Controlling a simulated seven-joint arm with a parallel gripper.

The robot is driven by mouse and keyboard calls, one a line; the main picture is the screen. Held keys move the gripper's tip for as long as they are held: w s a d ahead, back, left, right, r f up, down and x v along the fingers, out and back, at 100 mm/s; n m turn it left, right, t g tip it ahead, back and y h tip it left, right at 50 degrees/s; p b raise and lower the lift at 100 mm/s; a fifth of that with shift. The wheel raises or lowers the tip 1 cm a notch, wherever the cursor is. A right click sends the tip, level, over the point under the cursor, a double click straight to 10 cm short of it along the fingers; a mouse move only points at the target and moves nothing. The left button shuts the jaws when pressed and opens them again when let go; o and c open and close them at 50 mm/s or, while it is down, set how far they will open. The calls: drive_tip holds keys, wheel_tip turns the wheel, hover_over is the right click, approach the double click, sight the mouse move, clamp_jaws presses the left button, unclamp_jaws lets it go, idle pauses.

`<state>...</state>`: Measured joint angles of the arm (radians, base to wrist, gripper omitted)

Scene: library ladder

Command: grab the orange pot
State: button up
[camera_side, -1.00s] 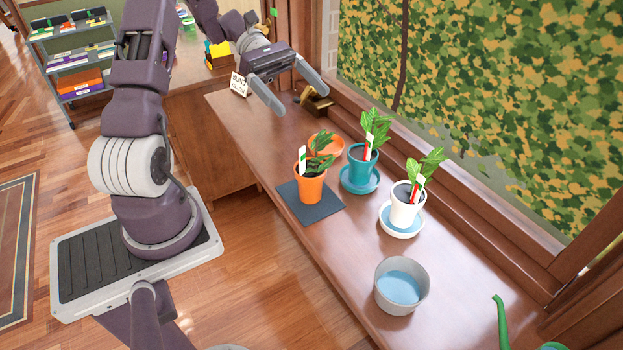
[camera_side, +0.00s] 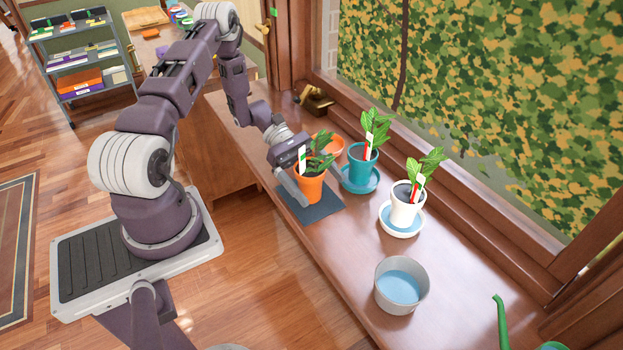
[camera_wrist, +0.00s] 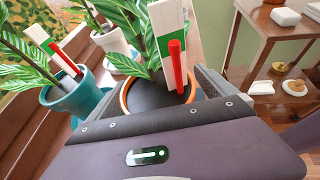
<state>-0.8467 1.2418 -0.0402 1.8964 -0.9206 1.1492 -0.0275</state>
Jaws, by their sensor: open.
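The orange pot (camera_side: 311,190) stands upright on a dark square mat (camera_side: 325,211) on the wooden bench. It holds a leafy plant and a white-and-green tag. My gripper (camera_side: 299,180) is open and low at the pot's left side, with one finger along its near side. The other finger is mostly hidden by the plant in the side view. In the wrist view the pot's orange rim (camera_wrist: 125,97) and dark soil lie between my two fingers. I cannot tell whether the fingers touch the pot.
An orange saucer (camera_side: 333,144) lies behind the pot. A teal pot (camera_side: 362,168) and a white pot (camera_side: 403,212), both planted and on saucers, stand to the right. A grey bowl (camera_side: 402,293) is nearer the front. The bench between bowl and mat is clear.

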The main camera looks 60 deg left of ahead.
drive_tip(key=c, duration=2)
clamp_jaws()
drive_tip(key=shift+r, duration=0.15)
